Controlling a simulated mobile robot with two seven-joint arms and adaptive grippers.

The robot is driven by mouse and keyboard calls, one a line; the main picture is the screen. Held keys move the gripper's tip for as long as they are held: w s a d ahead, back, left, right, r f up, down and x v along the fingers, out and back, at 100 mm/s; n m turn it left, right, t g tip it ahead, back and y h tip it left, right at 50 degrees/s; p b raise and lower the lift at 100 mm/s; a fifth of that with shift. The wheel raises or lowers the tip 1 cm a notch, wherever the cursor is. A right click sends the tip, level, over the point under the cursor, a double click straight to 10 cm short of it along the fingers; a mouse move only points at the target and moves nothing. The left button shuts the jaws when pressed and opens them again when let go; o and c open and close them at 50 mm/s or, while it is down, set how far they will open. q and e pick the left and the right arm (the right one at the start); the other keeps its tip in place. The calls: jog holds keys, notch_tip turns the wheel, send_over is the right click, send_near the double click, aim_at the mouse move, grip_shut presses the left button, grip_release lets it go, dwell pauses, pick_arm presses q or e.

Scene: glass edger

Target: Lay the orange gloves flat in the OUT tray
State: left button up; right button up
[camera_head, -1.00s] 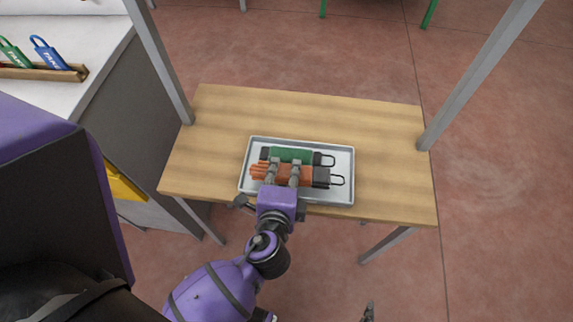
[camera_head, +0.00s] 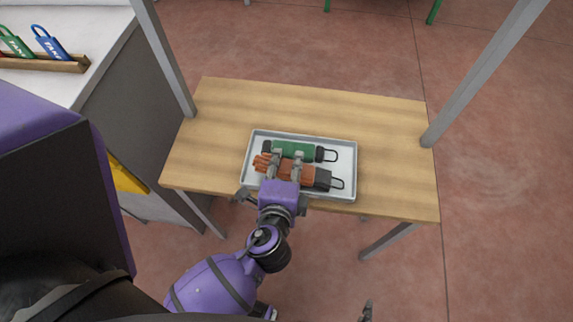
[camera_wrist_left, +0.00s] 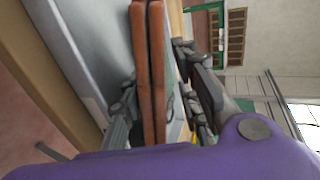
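The orange gloves (camera_head: 307,175) have a dark cuff and a wire loop at the right end. They are over the front half of a grey tray (camera_head: 348,152), at a slight slant to it. My left gripper (camera_head: 287,160) comes from the front, with two fingers across the top of the gloves. In the left wrist view, the gloves (camera_wrist_left: 157,60) show edge-on as two layers between the fingers, which look closed on them. The tray surface is a little way off to the left there. No OUT label is readable. Only a tip of my right gripper (camera_head: 367,313) shows.
A green pair of gloves (camera_head: 293,150) with a wire loop lies in the tray's back half. The tray stands near the front edge of a wooden table (camera_head: 390,130), clear around it. Grey posts (camera_head: 480,80) rise at both sides. A counter (camera_head: 95,40) is at the left.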

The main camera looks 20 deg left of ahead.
aim_at(284, 178)
pick_arm(q)
jog(key=shift+s+f, duration=0.25)
jog(key=shift+f, duration=0.25)
jog(key=shift+s, duration=0.15)
jog(key=v, duration=0.6)
jog(key=shift+d+r, duration=0.1)
jog(key=shift+r, duration=0.15)
jog(key=shift+s+d+r, duration=0.1)
jog(key=shift+s+r, duration=0.25)
jog(key=shift+s, duration=0.05)
